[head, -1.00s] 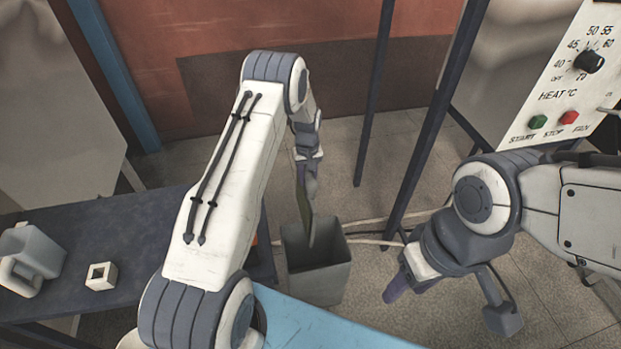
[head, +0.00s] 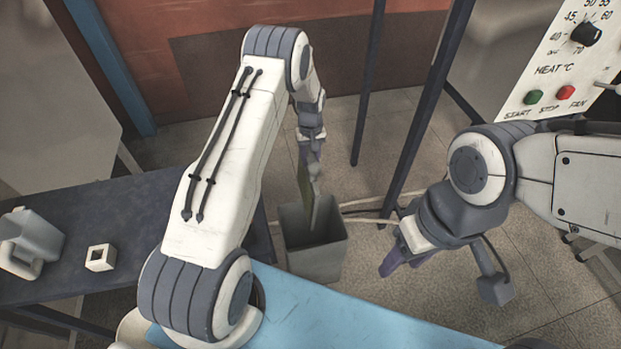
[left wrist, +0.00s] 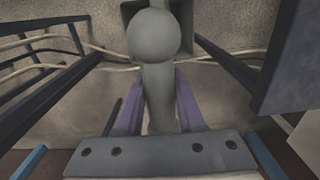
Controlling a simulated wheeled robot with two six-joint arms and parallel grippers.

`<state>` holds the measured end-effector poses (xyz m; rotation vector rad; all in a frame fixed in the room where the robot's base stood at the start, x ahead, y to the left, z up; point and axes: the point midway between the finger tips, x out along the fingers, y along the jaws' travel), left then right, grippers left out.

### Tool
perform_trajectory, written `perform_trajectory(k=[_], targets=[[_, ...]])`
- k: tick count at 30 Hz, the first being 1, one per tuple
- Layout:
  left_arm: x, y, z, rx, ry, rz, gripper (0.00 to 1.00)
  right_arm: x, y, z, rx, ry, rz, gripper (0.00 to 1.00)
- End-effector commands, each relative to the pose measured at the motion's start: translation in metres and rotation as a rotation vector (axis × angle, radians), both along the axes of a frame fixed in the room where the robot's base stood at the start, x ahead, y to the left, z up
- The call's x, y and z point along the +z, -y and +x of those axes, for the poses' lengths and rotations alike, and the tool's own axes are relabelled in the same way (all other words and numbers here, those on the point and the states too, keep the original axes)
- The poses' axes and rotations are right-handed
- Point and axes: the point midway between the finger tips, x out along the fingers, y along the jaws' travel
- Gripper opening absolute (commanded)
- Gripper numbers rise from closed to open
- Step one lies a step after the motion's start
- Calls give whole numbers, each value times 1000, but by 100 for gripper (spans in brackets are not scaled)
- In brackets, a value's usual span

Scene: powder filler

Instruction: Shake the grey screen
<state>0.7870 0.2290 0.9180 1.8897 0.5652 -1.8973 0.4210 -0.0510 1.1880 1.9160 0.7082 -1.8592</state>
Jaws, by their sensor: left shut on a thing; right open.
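The grey screen (left wrist: 158,35) has a round head and a straight handle in the left wrist view. My left gripper (head: 314,166) is shut on its handle, and the purple fingers (left wrist: 160,100) lie on both sides of it. In the head view the screen (head: 306,192) shows as a thin, nearly edge-on strip. It hangs down over the mouth of a grey bin (head: 318,262). My right gripper (head: 398,262) is open and empty, to the right of the bin.
A dark table (head: 90,215) at left carries a grey jug (head: 38,243) and a small white square block (head: 101,257). A light blue surface (head: 340,318) lies in front. A heat control panel (head: 560,75) is at upper right.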

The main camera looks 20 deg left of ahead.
Motion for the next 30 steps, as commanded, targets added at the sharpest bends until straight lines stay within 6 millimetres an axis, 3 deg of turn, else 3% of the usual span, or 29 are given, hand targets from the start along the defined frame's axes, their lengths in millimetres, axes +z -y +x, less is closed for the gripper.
perform_trajectory(k=[1, 2, 4, 5, 6, 8, 9, 12, 25, 26, 28, 29, 30], targets=[[1, -48, 1, 32, 7, 4, 0, 0, 1, -1, 0, 0, 0, 50], [1, -49, 1, 24, 6, 3, 0, 0, 1, -1, 0, 0, 0, 50], [2, -2, 1, -1, 3, 2, 0, 0, 0, 0, 0, 0, 0, 50], [1, 12, 0, 1, 3, 2, 0, 0, 0, 0, 0, 0, 0, 50], [1, 0, 1, 18, 5, 3, 0, 0, 0, 0, 0, 0, 0, 50], [1, -42, 1, 32, 7, 4, 0, 0, 0, 0, 0, 0, 0, 50], [1, -49, 1, 24, 6, 3, 0, 0, 1, 0, 0, 0, 0, 50], [1, 13, 0, 0, 3, 2, 0, 0, 0, 0, 0, 0, 0, 50], [1, 5, 1, 16, 6, 3, 0, 0, 0, 0, 0, 0, 0, 50], [1, -3, 1, 21, 6, 3, 0, 0, 0, 0, 0, 0, 0, 50], [1, -48, 1, 31, 7, 4, 0, 0, 0, 0, 0, 0, 0, 50], [1, -49, 1, 23, 6, 3, 0, 0, 0, 0, 0, 0, 0, 50], [2, -24, 1, 6, 3, 2, 0, 0, 0, 0, 0, 0, 0, 50]])
